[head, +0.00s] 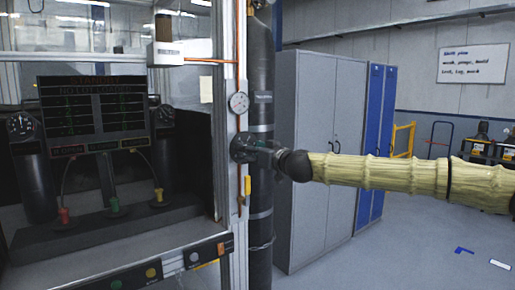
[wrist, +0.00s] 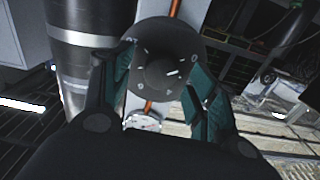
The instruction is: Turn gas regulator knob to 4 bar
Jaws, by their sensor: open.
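The dark round regulator knob (wrist: 163,72) sits on a dark dial plate with pale marks around it in the wrist view. A short white line shows on the knob; the mark numbers are too small to read. In the head view the regulator (head: 239,147) is on the aluminium post, partly covered by my gripper. My gripper (head: 254,148) points left at it, with teal-padded fingers. In the wrist view the fingers are open, one on each side of the knob; I cannot tell whether they touch it. A round white pressure gauge (head: 238,103) is above the regulator; its reading is not legible.
A black gas cylinder (head: 261,90) stands right behind the post. An orange pipe (head: 238,188) with a yellow handle runs along the post. The test enclosure with a dark display (head: 97,115) is left. Grey cabinets (head: 315,150) stand right; the floor at lower right is mostly clear.

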